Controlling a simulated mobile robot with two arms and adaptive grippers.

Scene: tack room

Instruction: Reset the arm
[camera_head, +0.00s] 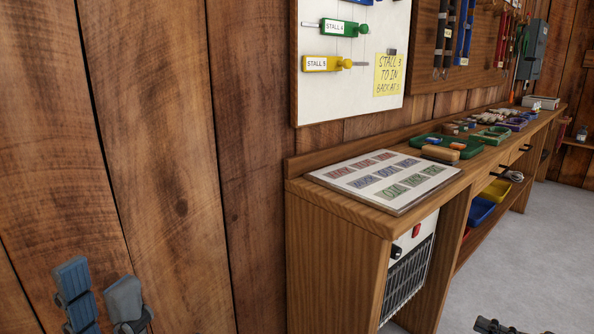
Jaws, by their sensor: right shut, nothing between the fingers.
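My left gripper (99,296) is at the bottom left, in front of the wooden wall. Its two blue-grey fingertips stand apart with an empty gap between them, so it is open. My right gripper (497,326) shows only as a dark part at the bottom edge on the right, above the grey floor. It is shut with nothing in it. Most of both arms is out of view, and neither gripper touches anything that I can see.
A long wooden bench (340,213) runs along the wall to the back right. On it lie a labelled board (385,182) and a green tray (471,149). A white heater (408,272) stands underneath. Above hangs a white tag board (345,88). The grey floor (535,250) is clear.

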